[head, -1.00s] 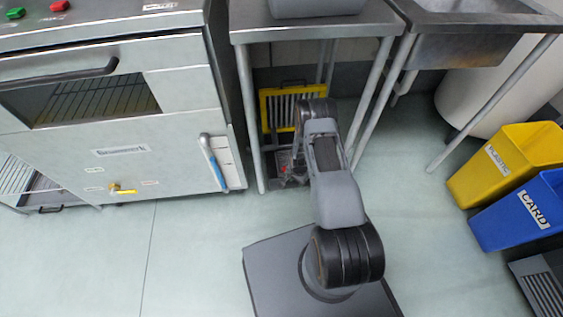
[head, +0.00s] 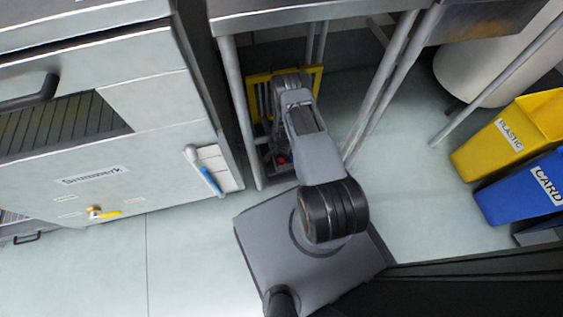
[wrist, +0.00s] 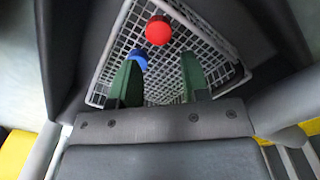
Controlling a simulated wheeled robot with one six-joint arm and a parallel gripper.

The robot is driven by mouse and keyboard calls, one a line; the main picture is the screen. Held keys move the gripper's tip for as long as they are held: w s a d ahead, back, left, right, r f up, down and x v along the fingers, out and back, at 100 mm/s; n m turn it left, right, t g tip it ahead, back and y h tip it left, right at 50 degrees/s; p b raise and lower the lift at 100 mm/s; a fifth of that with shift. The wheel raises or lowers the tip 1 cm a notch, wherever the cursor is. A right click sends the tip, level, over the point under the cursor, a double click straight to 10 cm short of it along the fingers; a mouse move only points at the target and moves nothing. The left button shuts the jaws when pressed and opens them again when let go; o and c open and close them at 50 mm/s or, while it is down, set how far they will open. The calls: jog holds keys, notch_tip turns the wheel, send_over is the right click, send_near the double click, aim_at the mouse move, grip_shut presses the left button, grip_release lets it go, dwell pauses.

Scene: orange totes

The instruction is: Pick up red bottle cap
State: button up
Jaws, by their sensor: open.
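The red bottle cap (wrist: 159,30) is round and bright. It lies in a white wire basket (wrist: 232,49), ahead of my gripper (wrist: 160,60) in the wrist view. The two green fingers are spread apart with nothing between them, and the cap appears beyond the fingertips. A blue cap (wrist: 138,60) sits just below and left of the red one, close to the left fingertip. In the head view a small red spot (head: 282,159) shows beside my arm under the table. My arm hides most of the gripper there.
A metal table (head: 330,10) with legs (head: 240,110) stands over the arm's reach. A yellow-framed object (head: 256,78) is behind the arm. A cabinet (head: 150,165) is on the left. Yellow (head: 500,140) and blue (head: 525,190) bins stand right. Floor between is clear.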

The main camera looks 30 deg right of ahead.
aim_at(282, 160)
jog(key=shift+f+b, duration=1.75)
jog(key=shift+f, duration=1.75)
jog(key=shift+r, duration=0.1)
jog(key=c, duration=0.6)
jog(key=shift+o, duration=0.2)
